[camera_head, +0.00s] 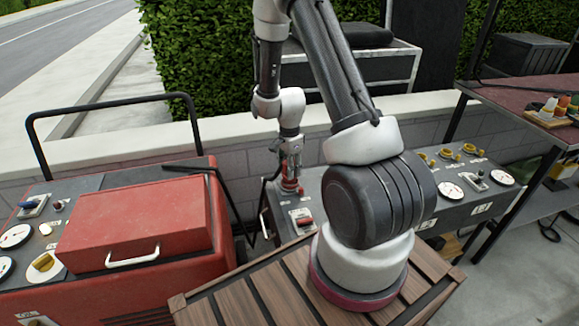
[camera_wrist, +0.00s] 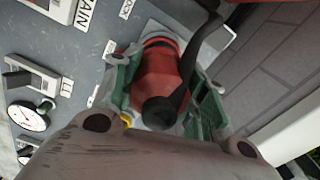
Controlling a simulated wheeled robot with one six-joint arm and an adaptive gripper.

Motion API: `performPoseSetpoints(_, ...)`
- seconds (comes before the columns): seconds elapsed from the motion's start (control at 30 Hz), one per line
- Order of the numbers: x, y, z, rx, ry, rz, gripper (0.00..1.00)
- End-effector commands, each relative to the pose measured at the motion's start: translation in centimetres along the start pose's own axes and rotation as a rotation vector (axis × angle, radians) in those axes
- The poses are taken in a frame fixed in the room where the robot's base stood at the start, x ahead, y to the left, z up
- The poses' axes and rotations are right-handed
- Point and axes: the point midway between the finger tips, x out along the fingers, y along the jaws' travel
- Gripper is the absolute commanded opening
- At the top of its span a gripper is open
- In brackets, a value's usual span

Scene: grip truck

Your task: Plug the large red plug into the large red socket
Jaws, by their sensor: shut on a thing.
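My gripper (camera_head: 291,172) reaches down at the left end of a grey control panel in the head view. In the wrist view, my gripper (camera_wrist: 165,95) has its green fingers closed on both sides of a large red plug (camera_wrist: 160,72). A black cable runs from the plug's near end up toward the top right. The red plug also shows small in the head view (camera_head: 289,185), under the fingers. Its far end meets a grey-white fitting on the panel. The red socket itself is hidden behind the plug, and I cannot tell how deep the plug sits.
The grey panel (camera_head: 445,205) carries gauges, yellow knobs and a red switch (camera_head: 304,221) close to the gripper. A red machine (camera_head: 140,225) with a black rail stands left. A low wall (camera_head: 235,135) runs behind. A table (camera_head: 520,105) with small items stands right.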

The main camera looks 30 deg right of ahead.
Motion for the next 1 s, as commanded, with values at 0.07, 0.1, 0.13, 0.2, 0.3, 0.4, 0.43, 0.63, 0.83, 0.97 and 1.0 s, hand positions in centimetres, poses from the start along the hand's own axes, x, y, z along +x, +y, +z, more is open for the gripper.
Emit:
performPoseSetpoints(0.07, 0.1, 0.0, 0.0, 0.000, 0.000, 0.000, 0.11)
performPoseSetpoints(0.1, 0.2, 0.0, 0.0, 0.000, 0.000, 0.000, 0.11)
performPoseSetpoints(0.13, 0.3, 0.0, 0.0, 0.000, 0.000, 0.000, 0.11)
performPoseSetpoints(0.2, 0.4, 0.0, 0.0, 0.000, 0.000, 0.000, 0.11)
performPoseSetpoints(0.3, 0.6, 0.0, 0.0, 0.000, 0.000, 0.000, 0.11)
performPoseSetpoints(0.4, 0.7, 0.0, 0.0, 0.000, 0.000, -0.001, 0.11)
performPoseSetpoints(0.43, 0.8, 0.0, 0.0, 0.000, 0.000, -0.001, 0.11)
performPoseSetpoints(0.63, 1.2, 0.0, 0.0, 0.000, 0.000, -0.001, 0.11)
performPoseSetpoints(0.83, 1.5, 0.0, 0.0, 0.000, 0.000, 0.000, 0.11)
performPoseSetpoints(0.97, 1.8, 0.0, 0.0, 0.000, 0.000, 0.000, 0.11)
performPoseSetpoints(1.0, 1.8, 0.0, 0.0, 0.000, 0.000, 0.000, 0.11)
